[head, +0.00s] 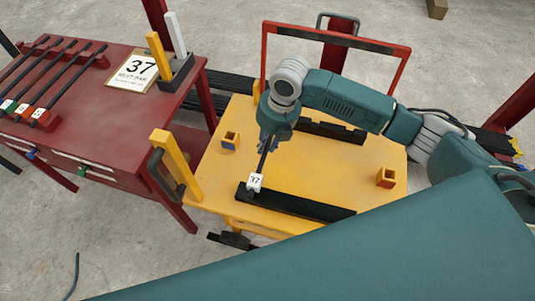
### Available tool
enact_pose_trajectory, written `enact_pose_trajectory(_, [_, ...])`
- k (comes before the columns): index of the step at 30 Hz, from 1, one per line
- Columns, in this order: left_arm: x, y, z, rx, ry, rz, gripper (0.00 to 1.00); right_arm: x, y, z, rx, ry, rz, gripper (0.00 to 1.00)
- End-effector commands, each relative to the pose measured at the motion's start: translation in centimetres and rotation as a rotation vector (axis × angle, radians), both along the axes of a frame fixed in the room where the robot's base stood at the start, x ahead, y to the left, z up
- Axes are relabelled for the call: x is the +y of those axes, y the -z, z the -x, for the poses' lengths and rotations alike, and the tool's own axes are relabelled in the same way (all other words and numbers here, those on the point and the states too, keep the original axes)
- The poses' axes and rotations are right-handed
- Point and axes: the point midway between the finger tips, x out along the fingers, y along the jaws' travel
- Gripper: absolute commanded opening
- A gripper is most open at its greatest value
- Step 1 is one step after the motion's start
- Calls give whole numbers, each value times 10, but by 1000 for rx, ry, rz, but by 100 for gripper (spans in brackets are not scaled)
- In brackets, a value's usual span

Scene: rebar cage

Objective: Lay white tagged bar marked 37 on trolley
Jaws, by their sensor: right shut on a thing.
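The dark bar (263,163) with the white tag marked 37 (254,182) is held over the yellow trolley (312,180). My right gripper (268,138) is shut on it, and my wrist hides the bar's far part. The tagged end appears at the left part of the trolley's front black rest (300,203); I cannot tell whether it touches. A second, notched black rest (332,130) lies at the back of the trolley. My left gripper is not in view.
A red table (110,125) at the left holds several tagged bars (55,80), a card marked 37 (135,70) and a black holder (178,75). A red frame (335,38) rises behind.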

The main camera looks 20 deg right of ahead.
Motion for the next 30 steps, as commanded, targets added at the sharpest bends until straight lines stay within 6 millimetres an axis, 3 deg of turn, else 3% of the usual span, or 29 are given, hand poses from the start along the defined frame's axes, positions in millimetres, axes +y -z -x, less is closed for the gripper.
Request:
enact_pose_trajectory(3, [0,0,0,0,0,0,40,0,15,-1,-3,0,-1,0])
enact_pose_trajectory(11, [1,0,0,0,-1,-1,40,0,32,-1,-3,0,-1,0])
enact_pose_trajectory(18, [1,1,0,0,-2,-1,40,0,63,-1,-3,0,-1,0])
enact_pose_trajectory(28, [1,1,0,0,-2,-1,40,0,67,-2,-6,0,-1,0])
enact_pose_trajectory(29, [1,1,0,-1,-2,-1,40,0,69,0,-2,0,0,21])
enact_pose_trajectory(30, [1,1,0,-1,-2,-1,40,0,68,0,-2,-1,0,29])
